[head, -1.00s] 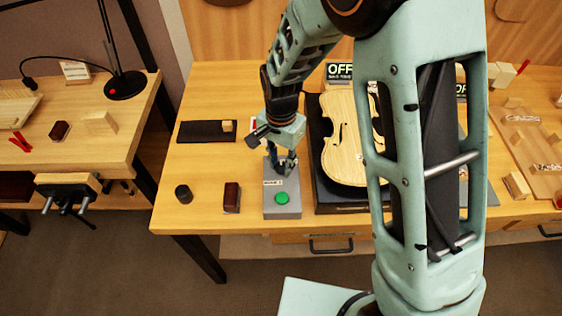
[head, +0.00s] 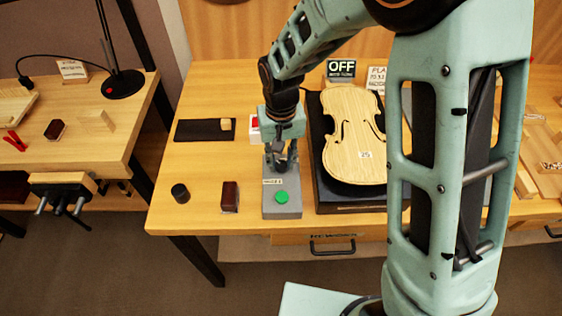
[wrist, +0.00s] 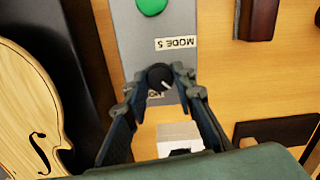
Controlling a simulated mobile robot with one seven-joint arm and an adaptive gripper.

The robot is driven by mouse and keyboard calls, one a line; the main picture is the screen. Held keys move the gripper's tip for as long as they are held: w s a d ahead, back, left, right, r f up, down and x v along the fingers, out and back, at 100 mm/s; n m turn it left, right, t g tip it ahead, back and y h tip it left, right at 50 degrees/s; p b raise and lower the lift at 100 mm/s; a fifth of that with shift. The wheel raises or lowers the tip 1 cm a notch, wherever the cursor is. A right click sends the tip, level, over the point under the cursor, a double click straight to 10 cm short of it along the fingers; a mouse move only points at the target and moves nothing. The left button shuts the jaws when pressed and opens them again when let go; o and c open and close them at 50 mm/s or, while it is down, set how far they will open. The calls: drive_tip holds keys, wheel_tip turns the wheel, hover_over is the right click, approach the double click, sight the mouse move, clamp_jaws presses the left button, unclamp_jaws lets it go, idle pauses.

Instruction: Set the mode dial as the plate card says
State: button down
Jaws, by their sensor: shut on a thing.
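The mode dial is a small black knob with a white pointer line (wrist: 158,72), on the grey control box (head: 283,208) with a green button (head: 281,197). My gripper (head: 281,166) points down over the back part of the box. In the wrist view my gripper (wrist: 161,82) has its fingers on both sides of the knob, shut on it. A white label (wrist: 176,43), upside down there, appears to read MODE 5.
A dark block (head: 230,196) and a black cylinder (head: 180,192) stand left of the box. A black mat (head: 195,130) lies behind them. A sign reading OFF (head: 341,68) stands at the back. The violin plate's black base is close on the right.

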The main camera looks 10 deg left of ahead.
sight(281, 164)
drive_tip(key=n, duration=0.4)
drive_tip(key=shift+n, duration=0.3)
drive_tip(key=n, duration=0.4)
drive_tip(key=shift+n, duration=0.3)
drive_tip(key=c, duration=1.6)
unclamp_jaws()
wheel_tip(281, 164, up, 12)
